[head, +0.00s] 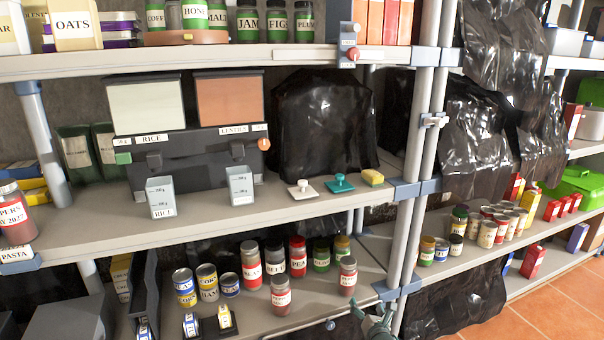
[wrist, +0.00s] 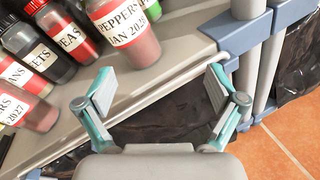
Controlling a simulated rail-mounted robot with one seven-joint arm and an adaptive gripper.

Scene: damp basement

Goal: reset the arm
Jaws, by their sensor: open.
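My gripper (head: 377,322) shows at the bottom edge of the head view, in front of the lower shelf and close to the grey post. In the wrist view my gripper (wrist: 165,95) is open, with its two teal and grey fingers apart and nothing between them. A jar labelled PEPPERS (wrist: 128,30) stands on the shelf just beyond the left finger. It also seems to show in the head view (head: 348,276) at the right of the jar group. Most of my arm is out of view.
The grey post (head: 408,180) and its blue bracket (wrist: 245,38) stand close to the right of my gripper. The lower shelf (head: 310,318) holds several jars and cans. The middle shelf (head: 270,210) holds dispensers, cups and a sponge. Tiled floor (wrist: 285,140) is clear at right.

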